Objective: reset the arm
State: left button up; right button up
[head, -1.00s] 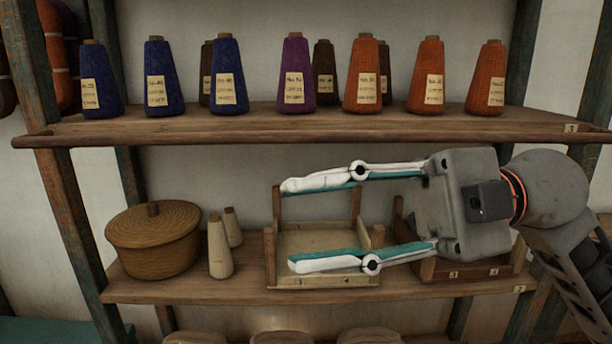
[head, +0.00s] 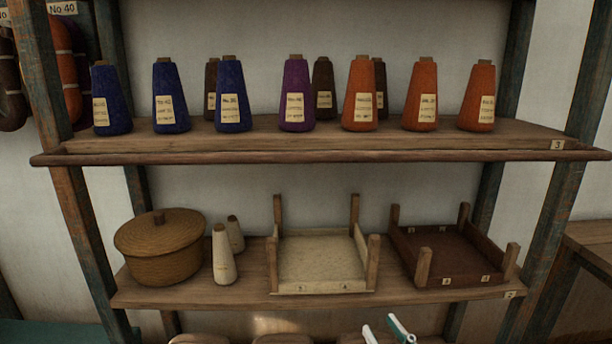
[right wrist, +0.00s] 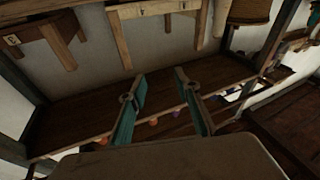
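My right gripper (head: 385,331) shows only as fingertips at the bottom edge of the head view, below and in front of the lower shelf. In the right wrist view its two fingers (right wrist: 158,76) stand apart with nothing between them. The rest of that arm is out of the head view. My left gripper is in neither view.
The upper shelf (head: 330,142) carries blue, purple, brown and orange yarn cones. The lower shelf (head: 250,300) holds a lidded basket (head: 160,248), two pale cones, a light tray (head: 322,289) and a dark tray (head: 455,280). Free space lies before the shelves.

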jog(key=s+d+f+g+h, duration=0.2)
jog(key=s+f+g, duration=0.2)
jog(key=s+f, duration=0.6)
jog(key=s+d+f+m+g+h+p, duration=0.1)
jog(key=s+d+f+g+h, duration=0.1)
jog(key=s+f, duration=0.8)
notch_tip(320, 180, down, 8)
jog(key=shift+s+d+m+g+h, duration=0.25)
jog(key=shift+g+h, duration=0.35)
jog(key=shift+g, duration=0.5)
jog(key=shift+w, duration=0.1)
